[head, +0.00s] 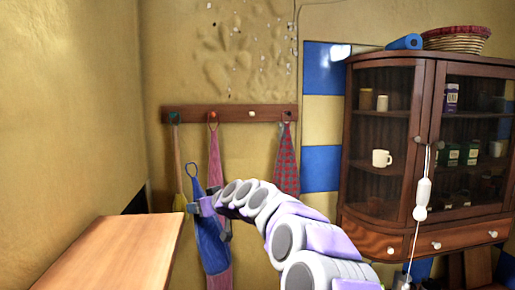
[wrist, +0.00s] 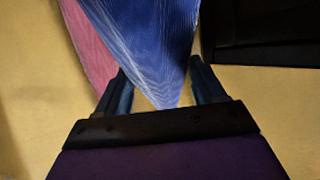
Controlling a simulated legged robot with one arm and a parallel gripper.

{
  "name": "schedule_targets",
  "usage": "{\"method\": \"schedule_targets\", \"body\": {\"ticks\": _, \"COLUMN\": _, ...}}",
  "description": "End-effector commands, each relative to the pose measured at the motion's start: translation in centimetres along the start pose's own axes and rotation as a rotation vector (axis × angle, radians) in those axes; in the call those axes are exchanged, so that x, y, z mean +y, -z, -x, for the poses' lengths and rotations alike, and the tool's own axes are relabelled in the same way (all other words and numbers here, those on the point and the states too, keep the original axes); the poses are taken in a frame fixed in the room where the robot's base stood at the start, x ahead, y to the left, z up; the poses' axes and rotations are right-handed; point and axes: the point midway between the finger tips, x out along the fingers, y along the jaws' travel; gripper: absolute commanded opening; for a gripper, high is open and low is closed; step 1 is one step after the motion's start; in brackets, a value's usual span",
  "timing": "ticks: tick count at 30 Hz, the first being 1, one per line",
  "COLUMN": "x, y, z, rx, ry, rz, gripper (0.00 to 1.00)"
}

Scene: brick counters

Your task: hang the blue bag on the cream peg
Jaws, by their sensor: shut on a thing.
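The blue bag (head: 208,238) hangs from my gripper (head: 203,206), with its thin blue loop (head: 194,170) standing up above the jaws. My gripper is shut on the bag. In the wrist view the ribbed blue cloth (wrist: 150,35) fills the space between the two fingers (wrist: 158,72). The cream peg (head: 252,113) is bare, on the dark wooden rail (head: 232,109) on the back wall. In the head view, the bag and gripper are lower than this peg and to its left.
A pink cloth (head: 213,145) hangs left of the cream peg, partly behind the bag. A red checked cloth (head: 287,160) hangs right of it. A yellow item (head: 178,170) hangs at far left. A wooden counter (head: 110,255) is at lower left, a glass-fronted cabinet (head: 350,175) at right.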

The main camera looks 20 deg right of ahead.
Motion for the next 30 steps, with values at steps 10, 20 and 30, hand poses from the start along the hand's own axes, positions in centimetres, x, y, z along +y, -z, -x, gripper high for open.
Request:
{"method": "schedule_targets", "body": {"ticks": 10, "x": 11.1, "y": 10.5, "z": 8.4, "rx": 0.36, "ry": -0.206, "rz": -0.051, "gripper": 0.37}}
{"method": "schedule_targets", "body": {"ticks": 20, "x": 16.0, "y": 12.1, "z": 11.7, "rx": 0.45, "ry": -0.324, "rz": -0.053, "gripper": 0.37}}
{"method": "schedule_targets", "body": {"ticks": 30, "x": 16.6, "y": 12.5, "z": 10.5, "rx": 0.45, "ry": -0.323, "rz": -0.05, "gripper": 0.37}}
